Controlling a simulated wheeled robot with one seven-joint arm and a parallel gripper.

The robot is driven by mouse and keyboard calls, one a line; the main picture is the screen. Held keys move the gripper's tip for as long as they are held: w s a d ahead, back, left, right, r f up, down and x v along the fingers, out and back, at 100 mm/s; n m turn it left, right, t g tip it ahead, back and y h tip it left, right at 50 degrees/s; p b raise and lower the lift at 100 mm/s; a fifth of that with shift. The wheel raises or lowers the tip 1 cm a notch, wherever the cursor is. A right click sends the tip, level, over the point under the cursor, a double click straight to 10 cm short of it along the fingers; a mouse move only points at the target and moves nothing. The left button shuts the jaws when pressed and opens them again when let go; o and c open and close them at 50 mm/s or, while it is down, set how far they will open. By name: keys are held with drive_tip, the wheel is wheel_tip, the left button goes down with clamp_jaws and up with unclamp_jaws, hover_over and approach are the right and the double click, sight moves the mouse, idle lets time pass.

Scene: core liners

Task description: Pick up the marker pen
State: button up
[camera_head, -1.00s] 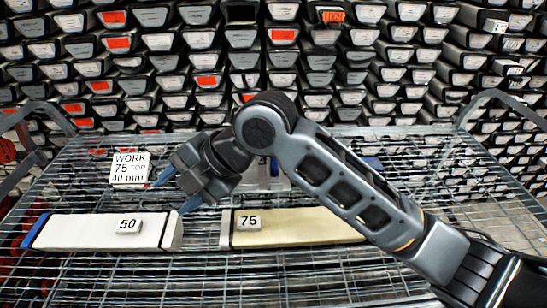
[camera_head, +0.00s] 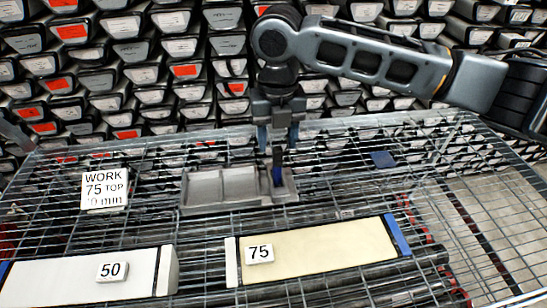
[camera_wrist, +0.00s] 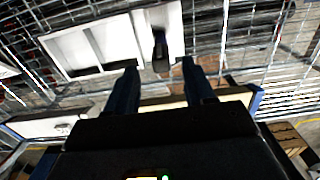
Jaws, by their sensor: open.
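The marker pen (camera_head: 277,168) is dark with a blue lower part and stands roughly upright in the narrow right compartment of a grey tray (camera_head: 222,206). In the wrist view the pen (camera_wrist: 160,48) shows as a black shape at the pale tray (camera_wrist: 67,72), just ahead of the gap between my fingers. My gripper (camera_head: 278,143) is open, pointing down above the pen's compartment, with one finger on each side of the pen's upper end in the head view. I cannot tell whether the pen's top is between the fingers in depth.
The tray stands on a wire-mesh shelf. In front lie a white box labelled 50 (camera_head: 60,282) and a cream box labelled 75 (camera_head: 325,250). Stacked core boxes (camera_head: 130,60) fill the back.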

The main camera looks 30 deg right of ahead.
sight(278, 159)
wheel_tip(278, 159, down, 7)
drive_tip(key=shift+d+r+p, duration=0.1)
drive_tip(key=shift+r+p, duration=0.1)
drive_tip(key=shift+p, duration=0.55)
drive_tip(key=shift+c, duration=0.3)
clamp_jaws()
